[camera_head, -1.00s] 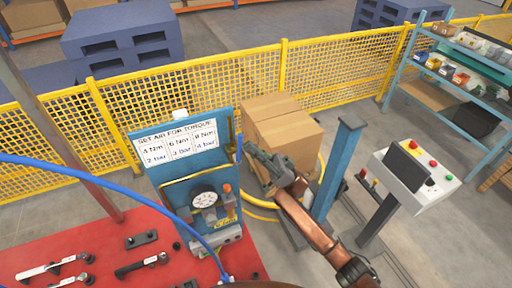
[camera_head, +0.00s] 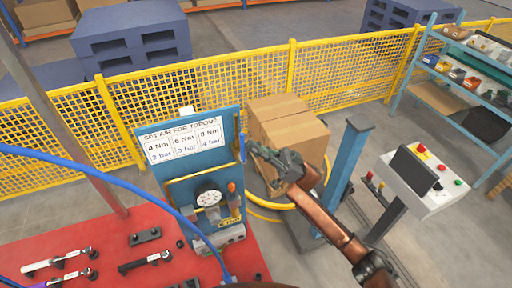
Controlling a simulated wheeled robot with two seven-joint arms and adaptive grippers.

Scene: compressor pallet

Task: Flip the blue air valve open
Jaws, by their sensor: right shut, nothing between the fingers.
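The blue air valve handle (camera_head: 242,147) shows as a small upright blue piece at the right edge of the blue panel (camera_head: 228,123). My right gripper (camera_head: 252,148) is shut and empty. Its tips are just right of the handle in the picture; I cannot tell whether they touch it. A white-faced gauge (camera_head: 209,198) is on the lower part of the panel stand. My left gripper is out of view.
A torque and pressure sign (camera_head: 182,142) is on the panel. Cardboard boxes (camera_head: 285,125) stand behind my right gripper. A blue post (camera_head: 338,185) and a control box (camera_head: 422,180) are to the right. A red table (camera_head: 110,235) holds wrenches, and a blue hose (camera_head: 110,178) crosses the left.

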